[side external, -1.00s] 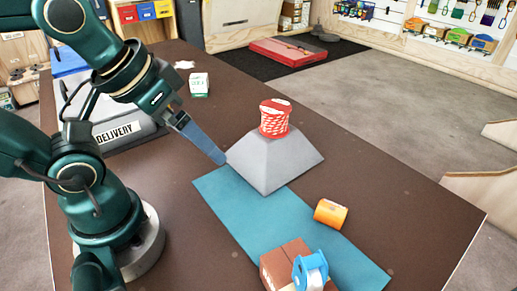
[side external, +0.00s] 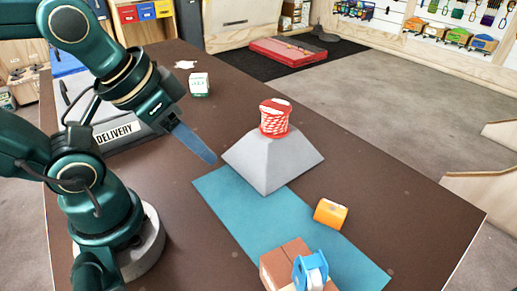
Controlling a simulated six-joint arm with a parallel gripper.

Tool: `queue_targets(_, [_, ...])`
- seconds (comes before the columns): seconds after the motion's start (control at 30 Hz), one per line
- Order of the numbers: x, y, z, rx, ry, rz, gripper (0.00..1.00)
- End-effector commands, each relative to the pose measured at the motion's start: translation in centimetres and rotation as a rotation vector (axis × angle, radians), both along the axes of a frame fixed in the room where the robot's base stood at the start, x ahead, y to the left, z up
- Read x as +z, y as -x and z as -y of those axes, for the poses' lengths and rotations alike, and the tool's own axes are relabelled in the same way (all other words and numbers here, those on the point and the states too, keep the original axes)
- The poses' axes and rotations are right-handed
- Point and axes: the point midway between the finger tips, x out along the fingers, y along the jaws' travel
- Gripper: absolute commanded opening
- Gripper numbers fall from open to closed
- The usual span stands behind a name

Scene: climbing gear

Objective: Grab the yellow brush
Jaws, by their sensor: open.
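I cannot make out a yellow brush on the table in the side view. My gripper (side external: 212,160) points down and to the right, with its blue-grey fingers seen edge-on. It is open, with nothing seen in it. Its tips are just left of a grey pyramid-shaped block (side external: 262,165), above the table near the blue mat's upper left end. An orange cylinder (side external: 330,213) lies on its side at the mat's right edge; it does not look like a brush.
A red-and-white rope spool (side external: 274,118) sits on the grey block. The blue mat (side external: 235,205) carries a brown box (side external: 283,262) with a blue-and-white tape roll (side external: 310,272) by it.

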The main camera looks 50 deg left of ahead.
Motion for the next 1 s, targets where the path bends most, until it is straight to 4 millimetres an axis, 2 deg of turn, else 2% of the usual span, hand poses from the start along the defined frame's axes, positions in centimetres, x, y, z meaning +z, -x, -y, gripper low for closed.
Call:
queue_targets(0.13, [0.0, 0.2, -0.9, -0.08, -0.09, -0.013, 0.43])
queue_targets(0.27, [0.3, -0.2, -3.7, -0.2, -0.291, -0.065, 0.43])
queue_targets(0.47, [0.5, -1.3, -9.5, -0.387, -0.616, -0.279, 0.43])
queue_targets(0.7, [1.1, -3.6, -17.1, -0.62, -0.944, -0.643, 0.43])
queue_targets(0.87, [1.1, -5.4, -21.5, -0.774, -1.097, -0.897, 0.43])
queue_targets(1.0, [0.3, -7.2, -24.7, -0.904, -1.186, -1.103, 0.43])
